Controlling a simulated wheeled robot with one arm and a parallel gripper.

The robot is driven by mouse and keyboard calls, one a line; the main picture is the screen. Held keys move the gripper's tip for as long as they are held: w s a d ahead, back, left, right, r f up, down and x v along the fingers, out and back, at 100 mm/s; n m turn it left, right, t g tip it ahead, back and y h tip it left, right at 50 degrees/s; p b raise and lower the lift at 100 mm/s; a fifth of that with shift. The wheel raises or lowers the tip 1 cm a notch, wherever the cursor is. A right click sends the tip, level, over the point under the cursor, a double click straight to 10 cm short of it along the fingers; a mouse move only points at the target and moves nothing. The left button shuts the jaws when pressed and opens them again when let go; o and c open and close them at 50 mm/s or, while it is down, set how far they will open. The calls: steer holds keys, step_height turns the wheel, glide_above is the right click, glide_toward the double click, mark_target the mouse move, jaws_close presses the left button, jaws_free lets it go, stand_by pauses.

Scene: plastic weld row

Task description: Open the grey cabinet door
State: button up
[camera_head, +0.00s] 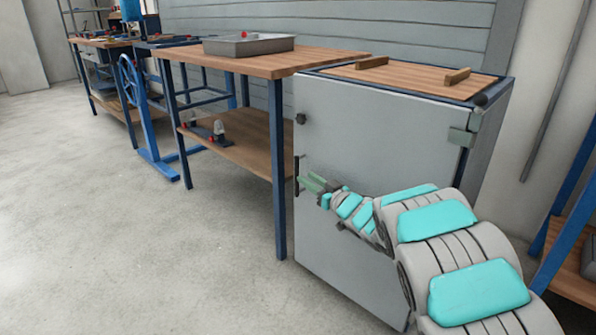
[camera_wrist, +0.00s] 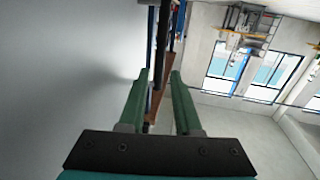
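The grey cabinet door (camera_head: 350,135) is the light grey front of the cabinet and looks shut. It fills the left of the wrist view (camera_wrist: 70,70). A dark upright handle (camera_head: 296,176) is at the door's left edge. My gripper (camera_head: 312,183) is at the handle's height, close to it. In the wrist view my gripper (camera_wrist: 159,73) has its two green fingers apart. A dark bar (camera_wrist: 157,75), which looks like the handle, shows in the gap between them. I cannot tell whether either finger touches it.
A wood-topped workbench (camera_head: 300,60) with blue legs stands left of the cabinet, bearing a grey tray (camera_head: 248,45). Two wooden blocks, one at the back (camera_head: 371,62) and one at right (camera_head: 457,76), lie on the cabinet top. The floor (camera_head: 170,260) in front and left is clear.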

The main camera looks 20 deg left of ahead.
mark_target(298, 172)
steer(key=x, duration=0.6)
steer(key=shift+w+a+f+b, duration=0.1)
steer(key=shift+w+a+b, duration=0.05)
steer(key=shift+a+b, duration=0.15)
jaws_close()
stand_by(1.2)
